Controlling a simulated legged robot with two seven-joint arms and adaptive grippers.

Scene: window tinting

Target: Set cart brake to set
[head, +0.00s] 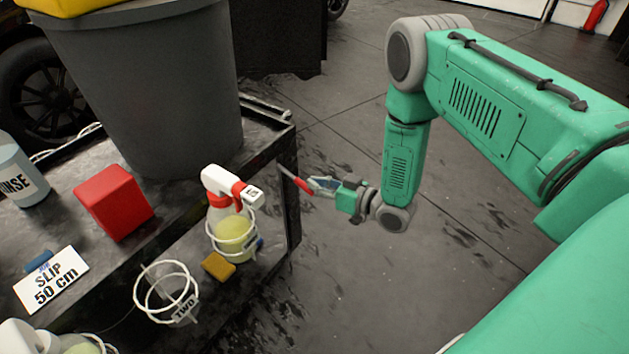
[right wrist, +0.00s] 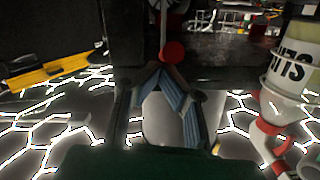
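The brake lever, a thin grey rod with a red grip (head: 303,186), sticks out from the near corner of the dark cart (head: 290,215) in the head view. My right gripper (head: 317,185) is right at the end of the red grip. In the right wrist view the red grip (right wrist: 173,52) shows end-on as a round knob just above the fingertips. The fingers of my right gripper (right wrist: 158,68) converge at their tips and look shut, with nothing clearly between them. Whether they touch the knob I cannot tell. My left gripper is not in view.
The cart carries a grey bin (head: 150,85), a red block (head: 113,202), a SLIP card (head: 50,280) and a rinse bottle (head: 20,175). A spray bottle (head: 232,225) in a wire ring hangs beside the lever, near an empty ring (head: 166,292). Floor right of the cart is clear.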

